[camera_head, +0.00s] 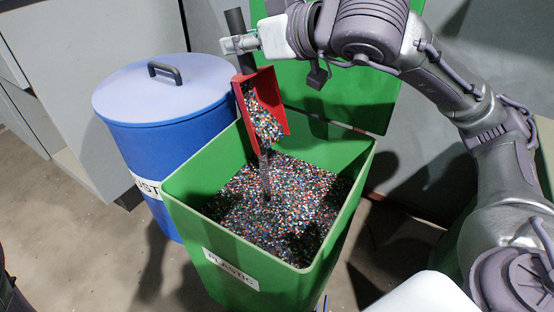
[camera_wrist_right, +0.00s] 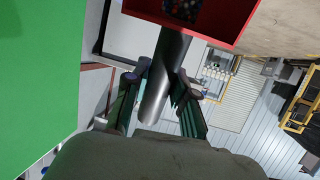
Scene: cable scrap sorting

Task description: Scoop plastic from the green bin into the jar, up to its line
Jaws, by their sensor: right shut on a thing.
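My right gripper (camera_head: 238,44) is shut on the dark handle of a red scoop (camera_head: 284,115), above the green bin (camera_head: 190,215). The scoop is tilted and carries multicoloured plastic granules. A thin stream of granules falls from its lower end into the bin. The bin is labelled PLASTIC and holds a wide bed of mixed granules (camera_head: 300,205). In the right wrist view, the scoop's handle (camera_wrist_right: 165,85) runs between the fingers of the gripper (camera_wrist_right: 168,92), with the red pan beyond. The jar and my left gripper are not in view.
A blue drum (camera_head: 165,150) with a closed lid and dark handle stands left of the bin. The bin's green lid (camera_head: 345,95) stands open behind it, close to the scoop. A grey cabinet (camera_head: 90,60) is at the back left. The floor at the front left is clear.

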